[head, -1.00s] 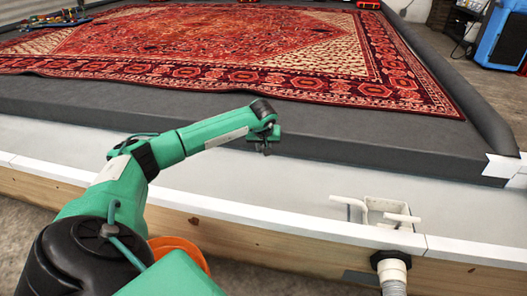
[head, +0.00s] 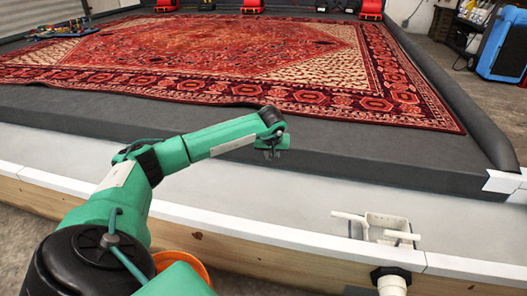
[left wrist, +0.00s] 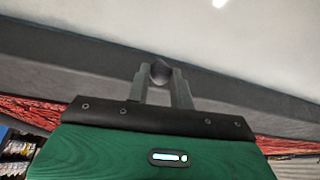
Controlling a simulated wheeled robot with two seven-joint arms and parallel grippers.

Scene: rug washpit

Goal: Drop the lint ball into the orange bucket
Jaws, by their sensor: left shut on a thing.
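My left gripper (head: 271,154) is held out over the pale strip between the dark padded edge and the white-topped wooden wall. In the left wrist view its fingers (left wrist: 160,80) are shut on a small dark grey lint ball (left wrist: 159,71) at their tips. In the head view the ball is too small to tell apart from the fingers. The orange bucket (head: 183,257) stands on the near side of the wooden wall, with only part of its rim and inside showing behind my left arm. The gripper is to the right of and beyond the bucket. My right gripper is out of view.
A red patterned rug (head: 230,60) lies on the dark grey bed (head: 200,117). The white-topped wooden wall (head: 250,226) runs between bucket and pit. A white fitting (head: 388,224) with a hose is at the wall's right. A blue machine (head: 503,42) stands far right.

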